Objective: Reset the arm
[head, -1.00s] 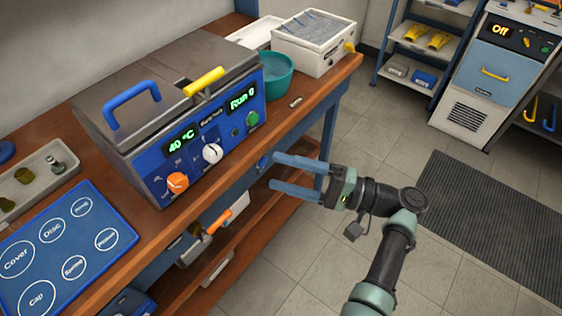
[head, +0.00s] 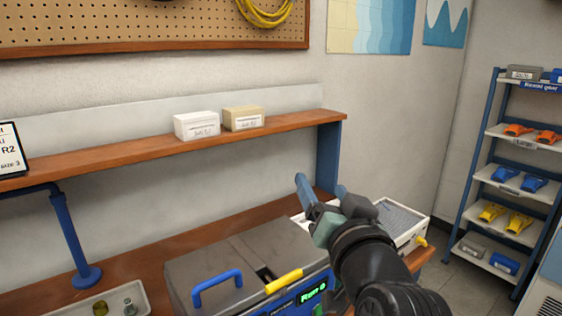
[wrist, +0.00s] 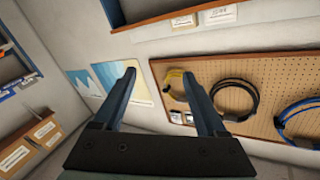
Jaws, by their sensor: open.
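My gripper (head: 320,189) is raised in the head view, in front of the wall and above the right part of the bench. Its two blue fingers are apart with nothing between them. In the wrist view my gripper (wrist: 162,95) also shows open and empty, its fingers pointing toward the wall with the pegboard (wrist: 265,85) and a blue-and-yellow poster (wrist: 110,85). My arm covers part of the blue-fronted machine and the white box behind it.
The machine (head: 235,265) with blue and yellow handles stands on the bench. A shelf (head: 100,153) above it holds two small boxes (head: 197,125). The white box (head: 405,222) is close below my gripper. A rack (head: 517,172) stands at the right.

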